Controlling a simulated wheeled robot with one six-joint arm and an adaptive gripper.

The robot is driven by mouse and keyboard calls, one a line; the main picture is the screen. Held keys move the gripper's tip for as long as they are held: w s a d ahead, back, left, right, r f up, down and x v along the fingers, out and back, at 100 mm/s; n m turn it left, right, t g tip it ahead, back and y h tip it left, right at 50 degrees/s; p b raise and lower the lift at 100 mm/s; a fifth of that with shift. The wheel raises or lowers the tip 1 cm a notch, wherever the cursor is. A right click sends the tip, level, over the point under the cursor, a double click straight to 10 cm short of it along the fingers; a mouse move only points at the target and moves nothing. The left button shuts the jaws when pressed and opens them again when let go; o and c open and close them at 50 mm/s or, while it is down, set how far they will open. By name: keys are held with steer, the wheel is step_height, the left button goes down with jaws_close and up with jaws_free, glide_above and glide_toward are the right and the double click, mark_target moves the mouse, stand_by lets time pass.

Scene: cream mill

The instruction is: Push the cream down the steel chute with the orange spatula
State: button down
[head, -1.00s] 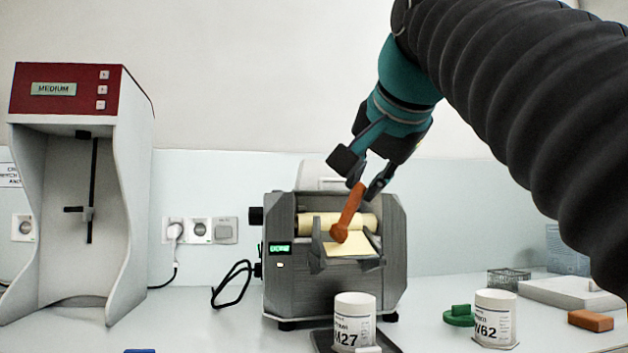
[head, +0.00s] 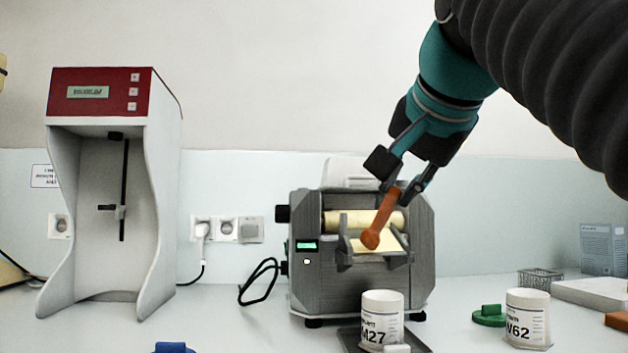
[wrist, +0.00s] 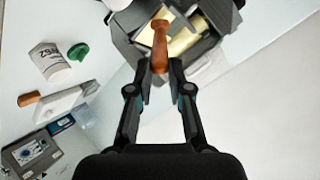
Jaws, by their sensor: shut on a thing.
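My gripper (head: 403,186) is shut on the handle of the orange spatula (head: 381,220), above the mill (head: 362,285). The spatula slants down to the left. Its rounded end is over the chute (head: 345,258) at the mill's front and overlaps the pale yellow cream (head: 396,242) there. I cannot tell whether it touches the cream. A cream-coated roller (head: 345,219) lies behind it. In the wrist view, the spatula (wrist: 160,48) points away between my fingertips (wrist: 160,84), with cream (wrist: 181,42) beside it.
Jar M27 (head: 382,318) stands on a dark plate below the chute. Jar V62 (head: 527,318) and a green lid (head: 489,316) are to the right. A red-topped machine (head: 110,190) stands left. A black cable (head: 257,284) loops beside the mill.

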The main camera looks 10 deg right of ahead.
steer(key=shift+w+r+p, duration=0.4)
steer(key=shift+w+p, duration=0.2)
steer(key=shift+w, duration=0.25)
steer(key=shift+w+r+p, duration=0.45)
steer(key=shift+w+p, duration=0.2)
steer(key=shift+w, duration=0.15)
steer(key=shift+w+r+p, duration=0.4)
steer(key=shift+w+p, duration=0.2)
steer(key=shift+w, duration=0.25)
steer(key=s+d+f+b, duration=0.2)
steer(key=s+d, duration=0.2)
steer(key=s, duration=0.1)
steer(key=shift+s+f, duration=0.25)
steer(key=shift+f, duration=0.15)
steer(key=w+r+p, duration=0.2)
steer(key=w+p, duration=0.1)
steer(key=w, duration=0.2)
steer(key=shift+w+r, duration=0.25)
steer(key=shift+w, duration=0.05)
steer(key=shift+d, duration=0.1)
